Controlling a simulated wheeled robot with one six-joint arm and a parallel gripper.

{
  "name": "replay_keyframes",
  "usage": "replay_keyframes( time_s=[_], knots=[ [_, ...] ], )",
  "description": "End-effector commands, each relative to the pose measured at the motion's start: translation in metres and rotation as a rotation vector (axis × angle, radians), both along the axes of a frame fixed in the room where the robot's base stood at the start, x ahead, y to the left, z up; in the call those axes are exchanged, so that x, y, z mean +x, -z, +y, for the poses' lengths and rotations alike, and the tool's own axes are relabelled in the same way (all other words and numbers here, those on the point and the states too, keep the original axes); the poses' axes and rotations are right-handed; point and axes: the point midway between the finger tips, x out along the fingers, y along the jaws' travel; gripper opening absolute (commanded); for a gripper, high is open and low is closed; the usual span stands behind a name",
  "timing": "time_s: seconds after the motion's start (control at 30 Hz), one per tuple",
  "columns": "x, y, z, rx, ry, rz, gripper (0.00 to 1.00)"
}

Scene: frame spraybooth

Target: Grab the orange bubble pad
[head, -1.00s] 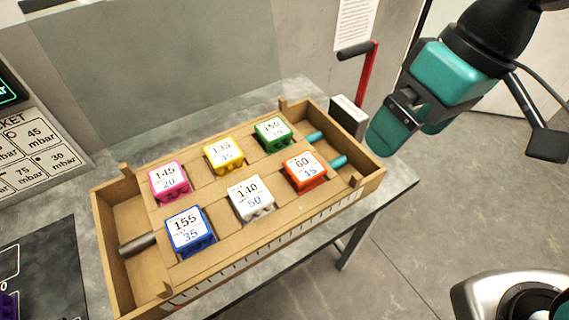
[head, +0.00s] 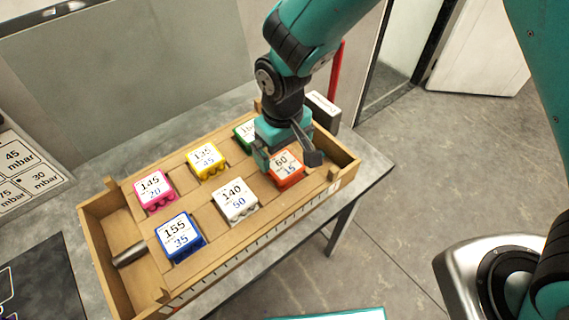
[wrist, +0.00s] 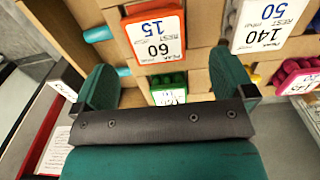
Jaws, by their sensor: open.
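The orange bubble pad (head: 285,169), with a white label reading 60 and 15, sits in its slot at the right end of the wooden tray (head: 110,200). In the head view my gripper (head: 277,152) is over the right part of the tray, just behind the orange pad, and partly covers the green pad (head: 243,133). In the wrist view my gripper (wrist: 166,80) is open with nothing between its fingers. There the orange pad (wrist: 155,32) lies beyond the fingertips and the green pad (wrist: 168,86) shows between the fingers.
The tray also holds yellow (head: 204,160), pink (head: 154,189), white (head: 236,199) and blue (head: 180,236) pads close together. A red upright post (head: 336,82) and a dark-topped box (head: 323,110) stand behind the tray's right end. Open floor lies to the right.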

Motion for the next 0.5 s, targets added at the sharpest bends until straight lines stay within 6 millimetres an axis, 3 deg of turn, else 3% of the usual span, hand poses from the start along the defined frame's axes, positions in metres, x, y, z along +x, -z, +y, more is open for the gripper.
replay_keyframes(
  time_s=[0.5],
  knots=[
    [0.007,0.049,-0.002,-0.002,0.000,0.002,1.00]
  ],
)
